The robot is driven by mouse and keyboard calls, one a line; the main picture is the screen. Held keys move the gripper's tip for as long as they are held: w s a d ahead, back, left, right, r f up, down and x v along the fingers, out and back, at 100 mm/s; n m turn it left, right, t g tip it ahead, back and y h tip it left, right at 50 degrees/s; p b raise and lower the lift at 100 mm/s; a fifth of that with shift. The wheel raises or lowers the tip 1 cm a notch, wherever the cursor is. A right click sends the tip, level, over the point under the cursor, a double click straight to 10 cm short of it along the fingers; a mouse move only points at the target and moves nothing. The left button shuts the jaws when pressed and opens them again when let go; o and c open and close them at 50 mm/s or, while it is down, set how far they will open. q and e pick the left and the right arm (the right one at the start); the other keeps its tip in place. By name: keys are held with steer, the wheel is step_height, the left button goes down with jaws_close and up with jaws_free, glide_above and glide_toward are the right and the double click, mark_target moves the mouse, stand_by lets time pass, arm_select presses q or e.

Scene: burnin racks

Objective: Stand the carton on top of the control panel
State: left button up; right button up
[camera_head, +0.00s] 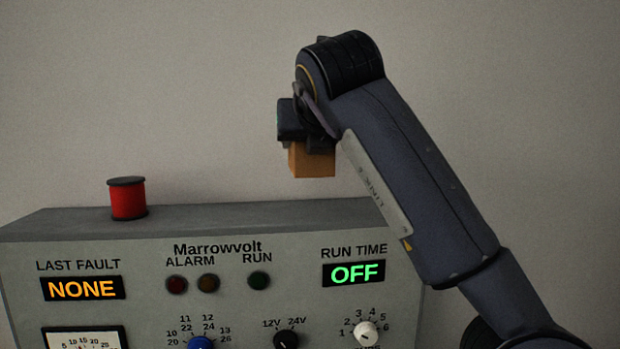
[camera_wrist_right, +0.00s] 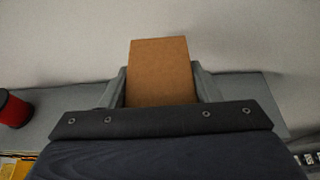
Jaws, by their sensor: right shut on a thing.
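A small orange-brown carton (camera_head: 312,162) is held by my right gripper (camera_head: 308,143) above the right part of the control panel. In the right wrist view the carton (camera_wrist_right: 161,72) sits between the two fingers of the gripper (camera_wrist_right: 161,88), which is shut on it. The carton's lower face is clear of the panel's top, with a gap below it in the head view. The grey control panel (camera_head: 230,216) has a flat top surface, which also shows in the wrist view (camera_wrist_right: 245,90). My left gripper is not in view.
A red spool (camera_head: 128,199) with dark ends stands on the panel's top at the left; it also shows in the wrist view (camera_wrist_right: 14,110). The top between the spool and the right end is bare. A plain wall (camera_head: 180,80) is behind.

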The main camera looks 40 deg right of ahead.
steer(key=f, duration=0.1)
steer(key=w+d+f, duration=0.2)
steer(key=shift+d+f, duration=0.1)
steer(key=shift+f, duration=0.2)
step_height(320, 180, down, 2)
steer(key=shift+d+f, duration=0.1)
steer(key=shift+f, duration=0.5)
steer(key=shift+w, duration=0.1)
steer(key=shift+f, duration=0.35)
steer(key=o, duration=1.2)
